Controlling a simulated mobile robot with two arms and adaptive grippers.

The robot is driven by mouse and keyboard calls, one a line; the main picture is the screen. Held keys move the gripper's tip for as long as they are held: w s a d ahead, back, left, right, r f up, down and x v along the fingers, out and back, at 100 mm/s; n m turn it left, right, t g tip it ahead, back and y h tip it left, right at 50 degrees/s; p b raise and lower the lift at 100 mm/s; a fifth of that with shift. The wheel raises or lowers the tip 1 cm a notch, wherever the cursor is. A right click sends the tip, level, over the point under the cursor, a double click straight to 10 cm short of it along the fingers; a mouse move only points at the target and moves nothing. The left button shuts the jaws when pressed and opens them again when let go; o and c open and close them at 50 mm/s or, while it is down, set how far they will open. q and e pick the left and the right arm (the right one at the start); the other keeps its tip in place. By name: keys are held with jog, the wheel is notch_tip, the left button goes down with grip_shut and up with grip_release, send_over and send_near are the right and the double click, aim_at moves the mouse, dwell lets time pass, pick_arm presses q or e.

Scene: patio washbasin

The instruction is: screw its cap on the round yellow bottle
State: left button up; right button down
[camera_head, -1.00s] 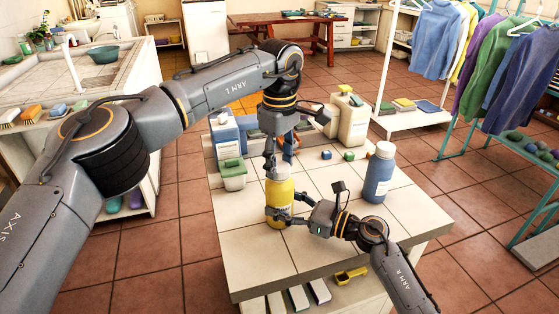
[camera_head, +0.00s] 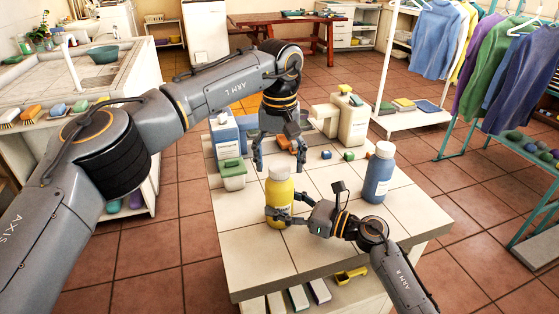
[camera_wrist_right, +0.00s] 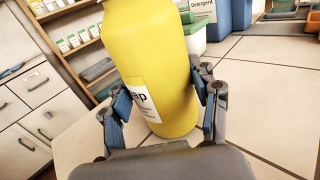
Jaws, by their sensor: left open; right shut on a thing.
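The round yellow bottle (camera_head: 279,193) stands upright near the left part of the tiled table. A pale cap (camera_head: 279,171) sits on its top; I cannot tell how tight it is. My right gripper (camera_head: 281,214) is shut around the bottle's lower body. In the right wrist view the yellow bottle (camera_wrist_right: 155,60) stands between the two fingers, its label facing left and its top out of frame. My left gripper (camera_head: 279,160) is open, pointing down, with its fingers spread to either side just above the cap, holding nothing.
A blue bottle with a white cap (camera_head: 379,172) stands to the right on the tiled table (camera_head: 330,240). The table's front is clear.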

pick_arm(q)
notch_tip(320, 180, up, 12)
dwell(0.6)
pick_arm(e)
jog(key=shift+c, duration=1.4)
grip_release()
jog(key=v, duration=1.2)
